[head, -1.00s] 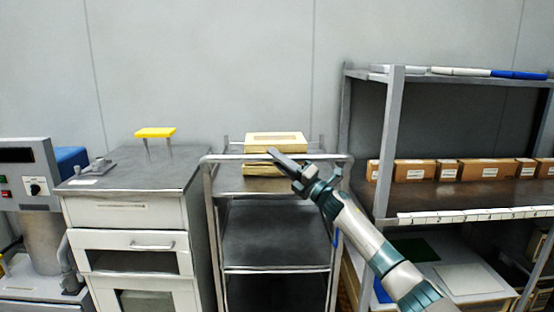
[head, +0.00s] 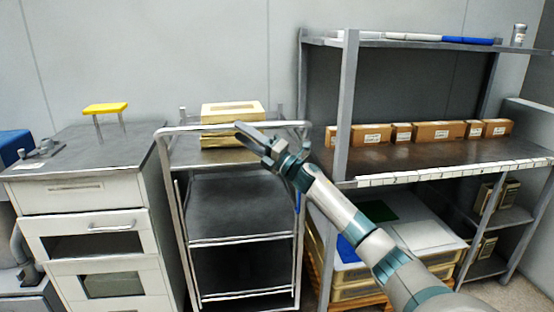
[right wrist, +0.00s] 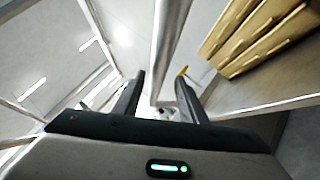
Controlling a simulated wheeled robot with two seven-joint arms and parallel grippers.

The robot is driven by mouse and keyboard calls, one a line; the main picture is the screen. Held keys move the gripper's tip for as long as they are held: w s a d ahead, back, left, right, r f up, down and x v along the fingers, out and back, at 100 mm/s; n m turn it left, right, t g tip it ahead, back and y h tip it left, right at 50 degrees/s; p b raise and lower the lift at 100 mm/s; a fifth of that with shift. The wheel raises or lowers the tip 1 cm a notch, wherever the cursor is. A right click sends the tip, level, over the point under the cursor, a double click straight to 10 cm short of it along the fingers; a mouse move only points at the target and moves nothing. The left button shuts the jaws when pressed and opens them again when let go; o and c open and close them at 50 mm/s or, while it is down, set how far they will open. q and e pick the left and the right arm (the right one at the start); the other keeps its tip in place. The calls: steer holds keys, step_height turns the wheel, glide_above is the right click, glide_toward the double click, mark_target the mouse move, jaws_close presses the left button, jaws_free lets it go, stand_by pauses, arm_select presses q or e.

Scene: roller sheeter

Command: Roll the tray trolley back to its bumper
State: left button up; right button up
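The tray trolley (head: 241,241) is a grey metal rack with a tubular top rail (head: 178,130), standing between a white drawer cabinet and a shelf rack. Yellowish trays (head: 232,112) are stacked on its top; they also show in the right wrist view (right wrist: 262,38). My right gripper (head: 245,132) is at the top rail, in front of the trays. In the right wrist view its two fingers (right wrist: 160,92) are apart, with the rail tube (right wrist: 168,45) running between them. I cannot tell whether they touch it. My left gripper is out of view. I cannot make out the bumper.
The drawer cabinet (head: 82,222), with a yellow-topped stand (head: 106,108) on it, is close on the trolley's left. The shelf rack (head: 346,100) with cardboard boxes (head: 437,132) is close on its right. A wall is behind.

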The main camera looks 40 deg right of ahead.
arm_select(q)
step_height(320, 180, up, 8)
steer(key=b, duration=0.2)
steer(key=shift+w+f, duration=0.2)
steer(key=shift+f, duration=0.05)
arm_select(e)
steer(key=v, duration=1.3)
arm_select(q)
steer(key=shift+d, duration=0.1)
arm_select(e)
steer(key=shift+s+d+f, duration=0.1)
